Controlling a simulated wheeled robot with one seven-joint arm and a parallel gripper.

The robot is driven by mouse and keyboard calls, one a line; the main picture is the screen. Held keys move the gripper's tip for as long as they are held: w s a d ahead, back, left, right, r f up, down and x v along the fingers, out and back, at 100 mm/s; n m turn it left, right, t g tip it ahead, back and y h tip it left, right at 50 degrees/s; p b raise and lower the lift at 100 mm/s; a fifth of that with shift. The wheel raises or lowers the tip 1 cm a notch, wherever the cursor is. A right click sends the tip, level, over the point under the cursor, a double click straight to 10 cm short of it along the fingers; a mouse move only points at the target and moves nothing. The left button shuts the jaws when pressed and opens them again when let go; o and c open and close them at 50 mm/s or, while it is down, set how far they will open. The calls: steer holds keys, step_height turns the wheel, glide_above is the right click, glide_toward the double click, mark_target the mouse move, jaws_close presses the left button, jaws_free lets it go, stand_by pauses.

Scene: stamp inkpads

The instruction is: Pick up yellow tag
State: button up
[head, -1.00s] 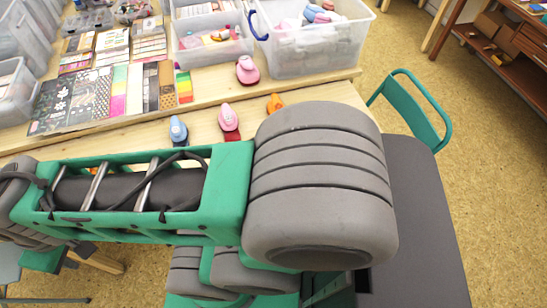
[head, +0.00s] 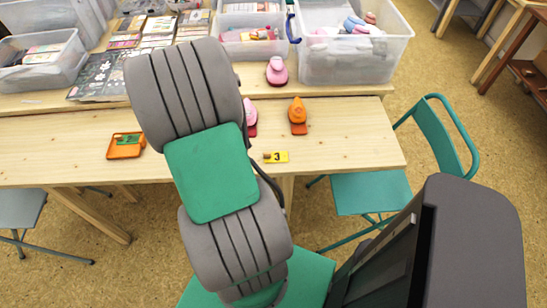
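The yellow tag (head: 275,157) is a small flat piece marked with a black 3. It lies at the front edge of the wooden table, just right of my arm. A small brown thing touches its left end. My gripper is not in view; only my grey and green arm links show, crossing the table to the left of the tag.
An orange punch (head: 298,115) stands behind the tag, with pink punches (head: 276,72) nearby. An orange inkpad (head: 125,146) lies left of my arm. Clear plastic bins (head: 345,50) line the back. A green chair (head: 370,192) stands at the right. The table right of the tag is clear.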

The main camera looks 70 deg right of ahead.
mark_target(266, 153)
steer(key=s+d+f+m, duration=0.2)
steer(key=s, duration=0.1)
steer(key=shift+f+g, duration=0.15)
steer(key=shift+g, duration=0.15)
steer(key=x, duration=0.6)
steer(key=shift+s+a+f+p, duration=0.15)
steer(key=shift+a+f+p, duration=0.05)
steer(key=shift+p, duration=0.2)
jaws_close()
